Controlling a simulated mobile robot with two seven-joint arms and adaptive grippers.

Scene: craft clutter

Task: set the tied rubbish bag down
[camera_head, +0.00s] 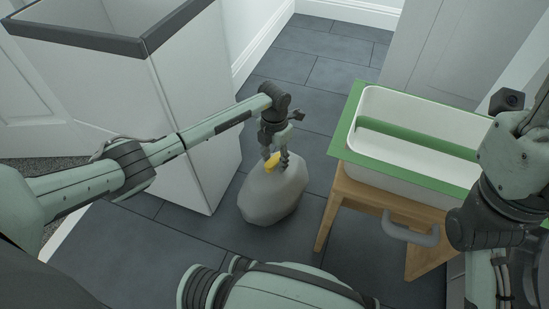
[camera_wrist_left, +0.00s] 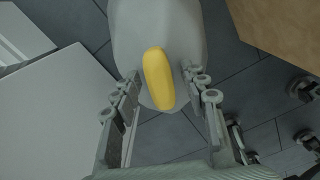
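The rubbish bag (camera_head: 273,193) is a grey, rounded sack with a yellow tie (camera_head: 272,162) at its top. It appears to rest upright on the dark tiled floor. My left gripper (camera_head: 276,154) is directly above it, pointing down. In the left wrist view the bag (camera_wrist_left: 165,25) and its yellow tie (camera_wrist_left: 158,78) show between the two spread fingers of my left gripper (camera_wrist_left: 163,78). Gaps show between the fingers and the tie, so the gripper looks open. My right arm shows at the right edge of the head view, but its gripper is not visible.
A tall white bin with a dark rim (camera_head: 78,38) stands left of the bag. A wooden stand (camera_head: 364,192) with a green-rimmed white tub (camera_head: 426,118) is to the right. Bare floor tiles (camera_head: 312,98) lie behind the bag, between bin and stand.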

